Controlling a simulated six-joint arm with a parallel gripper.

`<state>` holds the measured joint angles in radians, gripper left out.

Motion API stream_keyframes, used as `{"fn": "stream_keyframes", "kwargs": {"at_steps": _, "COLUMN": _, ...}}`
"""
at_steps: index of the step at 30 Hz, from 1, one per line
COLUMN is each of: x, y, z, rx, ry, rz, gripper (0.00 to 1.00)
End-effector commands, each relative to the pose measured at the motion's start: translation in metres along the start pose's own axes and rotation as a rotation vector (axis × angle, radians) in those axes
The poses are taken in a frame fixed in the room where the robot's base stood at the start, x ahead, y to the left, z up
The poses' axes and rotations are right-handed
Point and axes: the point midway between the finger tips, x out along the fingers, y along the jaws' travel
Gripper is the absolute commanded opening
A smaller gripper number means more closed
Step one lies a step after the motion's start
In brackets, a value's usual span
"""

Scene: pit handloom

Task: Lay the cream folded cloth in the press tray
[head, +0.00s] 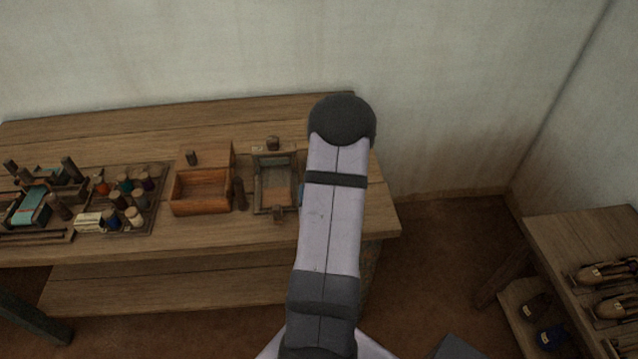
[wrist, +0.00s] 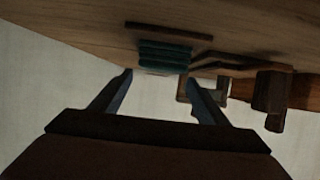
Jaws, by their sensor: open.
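A small cream block (head: 88,222), which could be the cream folded cloth, lies at the front left of the bobbin tray in the head view. A shallow wooden frame (head: 257,190) with a block at its front and back, likely the press tray, stands on the bench just left of my arm. My gripper (wrist: 160,76) is open and empty in the wrist view. A teal folded stack (wrist: 165,57) lies beyond its fingertips, apart from them. In the head view my arm hides the gripper. I see no cream cloth in the wrist view.
An open wooden box (head: 202,208) sits left of the frame, with a dark upright piece between them. The bobbin tray (head: 150,228) holds several spools. A small loom with teal cloth (head: 32,206) stands at far left. A side table (head: 570,235) with shuttles stands right.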

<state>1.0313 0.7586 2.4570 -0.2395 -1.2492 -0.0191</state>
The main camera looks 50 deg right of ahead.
Motion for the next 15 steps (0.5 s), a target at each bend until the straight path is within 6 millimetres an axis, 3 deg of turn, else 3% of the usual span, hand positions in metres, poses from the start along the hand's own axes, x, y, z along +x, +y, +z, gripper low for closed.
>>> {"fn": "stream_keyframes", "kwargs": {"at_steps": 8, "x": 0.007, "y": 0.0, "z": 0.0, "rx": 0.0, "ry": 0.0, "rz": 0.0, "gripper": 0.69}}
{"fn": "stream_keyframes", "kwargs": {"at_steps": 15, "x": 0.03, "y": 0.001, "z": 0.001, "rx": 0.0, "ry": 0.0, "rz": -0.001, "gripper": 0.69}}
